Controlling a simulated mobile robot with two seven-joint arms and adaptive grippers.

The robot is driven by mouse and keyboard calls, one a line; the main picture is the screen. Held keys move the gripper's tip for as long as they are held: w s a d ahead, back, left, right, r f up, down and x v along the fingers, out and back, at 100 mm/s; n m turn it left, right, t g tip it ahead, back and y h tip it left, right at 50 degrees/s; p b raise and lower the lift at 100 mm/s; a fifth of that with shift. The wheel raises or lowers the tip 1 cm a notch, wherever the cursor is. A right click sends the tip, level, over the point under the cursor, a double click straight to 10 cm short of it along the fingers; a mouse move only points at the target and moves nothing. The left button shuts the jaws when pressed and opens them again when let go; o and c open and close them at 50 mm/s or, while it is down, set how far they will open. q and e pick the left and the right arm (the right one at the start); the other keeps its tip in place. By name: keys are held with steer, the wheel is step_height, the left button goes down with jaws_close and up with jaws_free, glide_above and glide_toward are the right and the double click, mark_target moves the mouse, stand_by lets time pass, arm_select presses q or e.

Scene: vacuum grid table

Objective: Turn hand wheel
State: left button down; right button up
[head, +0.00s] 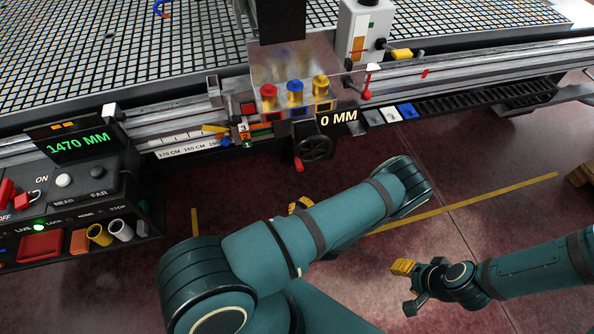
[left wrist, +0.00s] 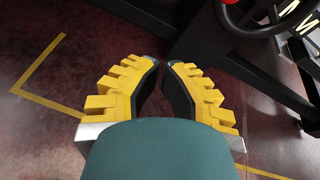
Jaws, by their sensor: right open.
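The hand wheel (head: 316,149) is a small black wheel with a red handle at its lower left. It sits on the front of the machine, below the coloured knobs and beside the "0 MM" label. Part of a wheel with a red piece shows at the top right of the left wrist view (left wrist: 252,24). My left gripper (head: 300,206) is below the wheel, apart from it and mostly hidden behind my arm. In the left wrist view its yellow fingers (left wrist: 162,68) hold nothing; their tips are close together with a narrow gap. My right gripper (head: 406,286) is open and empty, low at the right.
A control console (head: 75,195) reading 1470 MM stands at the left. The rail and grid table lie behind. The floor (head: 490,190) at the right is mostly clear.

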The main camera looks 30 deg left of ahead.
arm_select(q)
steer(key=w+a+f+m+t+h+b, duration=0.1)
steer(key=w+a, duration=0.1)
steer(key=w, duration=0.3)
steer(key=w+a+f+m+t+b, duration=0.1)
steer(key=w+a+t, duration=0.15)
steer(key=w, duration=0.25)
steer(key=shift+g, duration=0.35)
steer(key=r, duration=0.2)
steer(key=s+a+r, duration=0.1)
steer(key=r, duration=0.1)
steer(key=p, duration=0.1)
steer(key=r+p, duration=0.2)
steer(key=shift+s+a, duration=0.25)
steer(key=shift+a, duration=0.05)
steer(key=shift+f, duration=0.1)
steer(key=shift+d+f, duration=0.1)
